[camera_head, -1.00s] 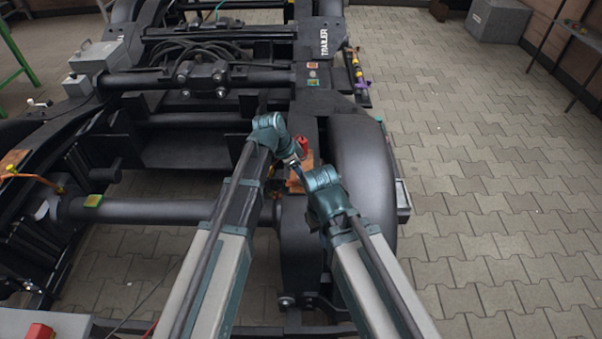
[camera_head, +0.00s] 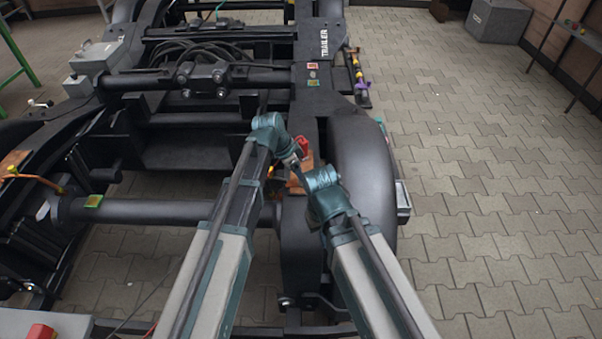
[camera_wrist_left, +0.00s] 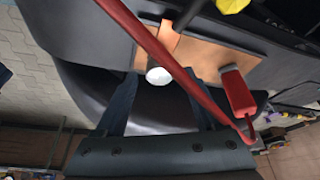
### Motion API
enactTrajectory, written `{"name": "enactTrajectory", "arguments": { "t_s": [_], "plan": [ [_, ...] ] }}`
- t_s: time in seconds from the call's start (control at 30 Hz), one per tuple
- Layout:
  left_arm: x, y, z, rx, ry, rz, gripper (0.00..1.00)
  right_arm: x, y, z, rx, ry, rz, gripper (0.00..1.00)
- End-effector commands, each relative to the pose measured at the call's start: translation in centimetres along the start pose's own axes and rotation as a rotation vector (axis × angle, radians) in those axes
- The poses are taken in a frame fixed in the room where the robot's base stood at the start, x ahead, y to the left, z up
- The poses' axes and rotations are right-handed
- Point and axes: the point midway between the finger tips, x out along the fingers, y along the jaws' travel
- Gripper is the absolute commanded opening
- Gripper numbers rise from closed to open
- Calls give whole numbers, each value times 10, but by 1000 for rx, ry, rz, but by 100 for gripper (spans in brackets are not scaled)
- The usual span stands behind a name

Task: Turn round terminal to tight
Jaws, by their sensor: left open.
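A copper plate (camera_head: 299,184) lies on the black frame between my two arms; it also shows in the left wrist view (camera_wrist_left: 206,60). A white round piece (camera_wrist_left: 158,76) sits at its edge, between the fingertips of my left gripper (camera_wrist_left: 160,88). That gripper is open, with the dark fingers on either side; I cannot tell whether either touches the piece. A red block (camera_wrist_left: 238,92) stands right of the fingers, and red also shows in the head view (camera_head: 303,145). My right gripper (camera_head: 298,168) points at the same spot, its jaws too small to read.
A red rod (camera_wrist_left: 172,65) crosses the left wrist view in front of the plate. A yellow part (camera_wrist_left: 231,5) is at its top edge. The black wheel cover (camera_head: 363,170) stands close to the right. The paved floor (camera_head: 490,200) beyond is clear.

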Motion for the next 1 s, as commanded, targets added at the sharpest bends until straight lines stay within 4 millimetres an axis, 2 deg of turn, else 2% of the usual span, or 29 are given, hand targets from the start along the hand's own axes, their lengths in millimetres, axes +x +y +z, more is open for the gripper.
{"name": "enactTrajectory", "arguments": {
  "t_s": [0.27, 0.8, 1.0],
  "plan": [
    [-34, 1, -2, -1, 0, 0, 72, -33, 3, 2, 0, 0, 0, 0],
    [-122, 0, -2, -1, 0, 0, 72, -113, 11, 7, 0, 0, 0, 0],
    [-134, 0, -1, 0, 0, 1, 72, -123, 12, 7, 1, 0, 0, 0]
  ]
}}
